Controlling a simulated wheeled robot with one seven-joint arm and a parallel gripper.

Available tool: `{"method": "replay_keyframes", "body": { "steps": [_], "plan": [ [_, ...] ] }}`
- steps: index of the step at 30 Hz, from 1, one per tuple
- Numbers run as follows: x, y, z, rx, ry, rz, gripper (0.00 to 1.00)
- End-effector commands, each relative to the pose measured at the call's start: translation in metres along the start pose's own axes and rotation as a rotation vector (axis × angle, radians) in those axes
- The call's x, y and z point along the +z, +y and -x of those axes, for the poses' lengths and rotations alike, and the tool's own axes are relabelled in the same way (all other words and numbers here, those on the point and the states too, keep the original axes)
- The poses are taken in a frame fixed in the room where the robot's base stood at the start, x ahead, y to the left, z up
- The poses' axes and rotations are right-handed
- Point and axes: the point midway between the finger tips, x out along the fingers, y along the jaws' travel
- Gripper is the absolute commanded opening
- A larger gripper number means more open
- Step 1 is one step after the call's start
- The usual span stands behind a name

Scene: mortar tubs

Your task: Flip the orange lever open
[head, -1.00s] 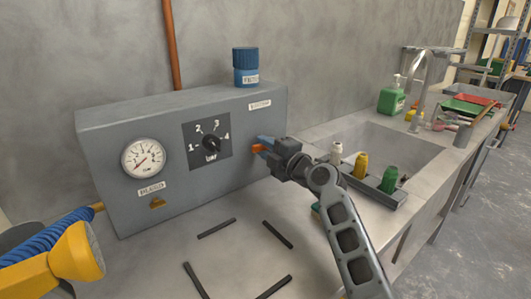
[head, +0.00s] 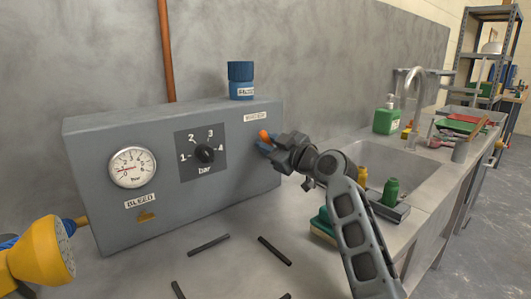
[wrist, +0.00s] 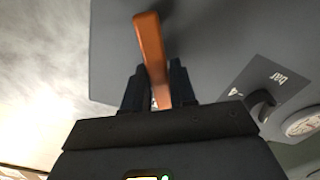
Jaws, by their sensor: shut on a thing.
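The orange lever (head: 264,136) is on the right part of the front of the grey control box (head: 110,210), below a small white label. In the head view its tip points up and slightly left. My gripper (head: 268,143) is at the lever, with its fingers closed around it. In the wrist view the orange lever (wrist: 151,50) stands up between the two dark fingers (wrist: 158,88) and sticks out well past them. The lever's pivot is hidden by the gripper.
Dark strips (head: 209,245) lie on the counter in front.

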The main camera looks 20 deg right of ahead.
Motion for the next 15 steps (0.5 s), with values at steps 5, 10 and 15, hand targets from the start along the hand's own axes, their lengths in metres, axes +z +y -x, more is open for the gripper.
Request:
{"method": "replay_keyframes", "body": {
  "steps": [5, 10, 15],
  "plan": [
    [0.004, 0.009, 0.001, 0.001, -0.003, -0.166, 0.0],
    [0.005, 0.016, 0.0, 0.0, -0.002, -0.306, 0.0],
    [0.006, 0.021, 0.0, 0.001, -0.002, -0.415, 0.0]
  ]
}}
